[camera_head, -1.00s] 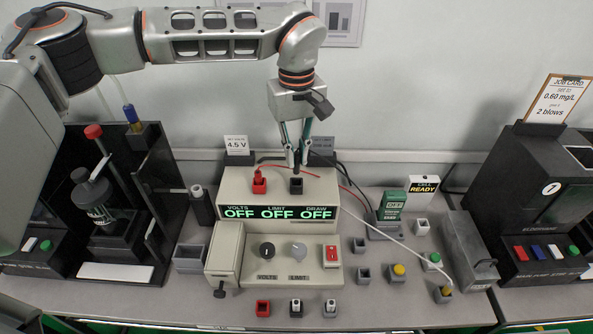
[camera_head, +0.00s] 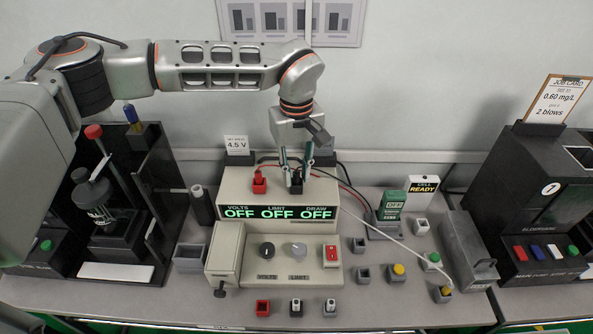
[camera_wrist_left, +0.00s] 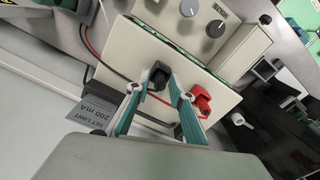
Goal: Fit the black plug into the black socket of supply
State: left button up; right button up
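The power supply (camera_head: 233,206) is a beige box with OFF displays. Its black socket (camera_head: 296,189) is on the top, right of the red plug (camera_head: 259,178), which stands in the red socket. My left gripper (camera_head: 296,181) points down at the black socket, shut on the black plug. In the left wrist view the black plug (camera_wrist_left: 159,74) sits between the fingertips of my left gripper (camera_wrist_left: 156,84), at the black socket. The fingers partly hide the joint, so I cannot tell how deep the plug is. My right gripper is not in view.
The red plug (camera_wrist_left: 201,98) stands close beside one finger. Red and black leads run behind the supply. A 4.5 V card (camera_head: 236,144) and a SET LIMIT card (camera_wrist_left: 97,108) stand behind it. A green meter (camera_head: 391,205) is to the right, a black stand (camera_head: 150,170) to the left.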

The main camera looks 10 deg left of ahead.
aim_at(296, 171)
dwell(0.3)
pick_arm(q)
notch_tip(296, 171, up, 12)
jog(key=shift+r, duration=0.2)
dwell(0.4)
jog(key=shift+s, duration=0.1)
